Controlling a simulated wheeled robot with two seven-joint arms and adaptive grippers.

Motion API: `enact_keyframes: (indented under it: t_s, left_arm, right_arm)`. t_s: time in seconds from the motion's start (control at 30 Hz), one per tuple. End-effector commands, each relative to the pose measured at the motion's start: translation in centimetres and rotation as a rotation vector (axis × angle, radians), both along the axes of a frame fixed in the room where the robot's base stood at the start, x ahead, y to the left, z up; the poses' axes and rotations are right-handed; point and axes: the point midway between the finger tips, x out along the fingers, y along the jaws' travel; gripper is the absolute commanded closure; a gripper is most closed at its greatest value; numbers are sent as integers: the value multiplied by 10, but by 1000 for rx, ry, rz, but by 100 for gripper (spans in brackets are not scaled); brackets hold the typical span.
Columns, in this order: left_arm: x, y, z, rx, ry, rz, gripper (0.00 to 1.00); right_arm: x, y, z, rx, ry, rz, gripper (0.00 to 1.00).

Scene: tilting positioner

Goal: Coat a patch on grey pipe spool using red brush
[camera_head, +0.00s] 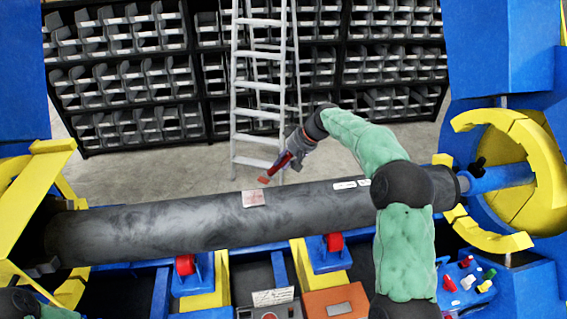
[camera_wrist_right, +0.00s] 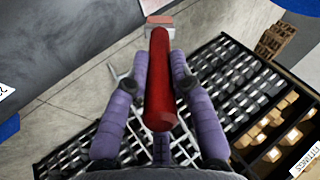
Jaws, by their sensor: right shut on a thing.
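The grey pipe spool (camera_head: 150,230) lies across the head view, held between yellow-and-blue positioner ends. A pinkish patch (camera_head: 254,198) is on its upper side, left of the middle. My right gripper (camera_head: 290,158) is above and behind the pipe, shut on the red brush (camera_head: 281,163). The brush points down and left, its head just above and to the right of the patch, apparently apart from it. In the wrist view, the purple fingers of the right gripper (camera_wrist_right: 159,62) hold the brush's red handle (camera_wrist_right: 160,85); the pipe (camera_wrist_right: 60,35) is at upper left. My left gripper is not in view.
Red rollers (camera_head: 185,264) on blue supports sit under the pipe. An orange box (camera_head: 335,301) and a tray of small coloured parts (camera_head: 466,282) are in front. A ladder (camera_head: 258,90) and bin shelves (camera_head: 120,75) stand behind, across clear floor.

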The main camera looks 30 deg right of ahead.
Motion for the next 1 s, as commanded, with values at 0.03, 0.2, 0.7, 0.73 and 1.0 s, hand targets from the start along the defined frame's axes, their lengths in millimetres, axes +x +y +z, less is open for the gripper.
enact_keyframes:
  t_s: [0.03, 0.2, 0.7, 0.73, 1.0]
  left_arm:
    - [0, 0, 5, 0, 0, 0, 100]
    - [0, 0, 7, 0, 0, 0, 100]
    - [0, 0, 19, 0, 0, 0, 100]
    - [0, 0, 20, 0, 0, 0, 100]
    - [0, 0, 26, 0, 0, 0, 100]
  right_arm:
    - [0, 0, 7, 0, -1, 0, 100]
    - [0, 0, 11, 0, -1, 0, 100]
    - [0, 0, 28, -1, -2, 0, 100]
    - [0, 0, 31, -1, -2, 0, 100]
    - [0, 0, 41, -1, -1, -1, 100]
